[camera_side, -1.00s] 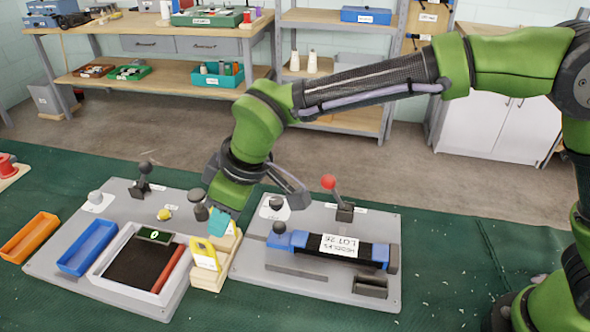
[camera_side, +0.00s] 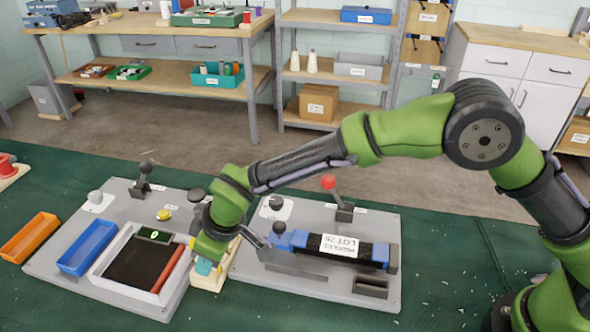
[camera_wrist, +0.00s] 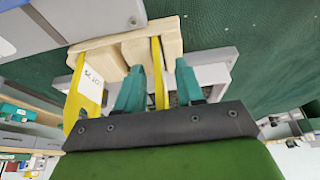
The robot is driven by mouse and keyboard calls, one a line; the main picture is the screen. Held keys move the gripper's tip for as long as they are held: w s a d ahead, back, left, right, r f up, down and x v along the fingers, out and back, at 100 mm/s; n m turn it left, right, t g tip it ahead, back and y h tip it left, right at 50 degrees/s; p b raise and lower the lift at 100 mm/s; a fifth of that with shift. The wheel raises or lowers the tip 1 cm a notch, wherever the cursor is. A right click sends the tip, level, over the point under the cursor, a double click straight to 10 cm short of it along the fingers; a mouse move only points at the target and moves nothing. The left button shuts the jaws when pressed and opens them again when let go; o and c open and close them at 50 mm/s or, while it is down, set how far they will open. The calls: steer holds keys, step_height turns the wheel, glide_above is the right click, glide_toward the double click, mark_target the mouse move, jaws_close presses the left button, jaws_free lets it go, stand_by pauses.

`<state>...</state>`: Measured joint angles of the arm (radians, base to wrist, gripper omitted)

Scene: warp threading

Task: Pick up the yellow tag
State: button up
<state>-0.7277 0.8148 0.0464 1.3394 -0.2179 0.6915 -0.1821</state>
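A pale wooden rack (camera_wrist: 170,28) holds two yellow tags upright. One yellow tag (camera_wrist: 157,72) stands between the two teal fingers of my gripper (camera_wrist: 160,70) in the wrist view, with a gap showing on each side. My gripper is open around it. The other yellow tag (camera_wrist: 74,98) stands to the left, outside the fingers, and carries a white label with print. In the side view my gripper (camera_side: 204,266) is low over the rack (camera_side: 212,277) and hides most of both tags there.
To the left are a tray with a dark mat (camera_side: 140,262), a blue bin (camera_side: 87,247) and an orange bin (camera_side: 30,237). To the right is a blue and black block labelled LOT 25 (camera_side: 335,247), near a red-knobbed lever (camera_side: 329,182). The green cloth (camera_side: 450,270) further right is clear.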

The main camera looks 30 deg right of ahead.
jaws_close()
steer(key=shift+r, duration=0.1)
stand_by(0.3)
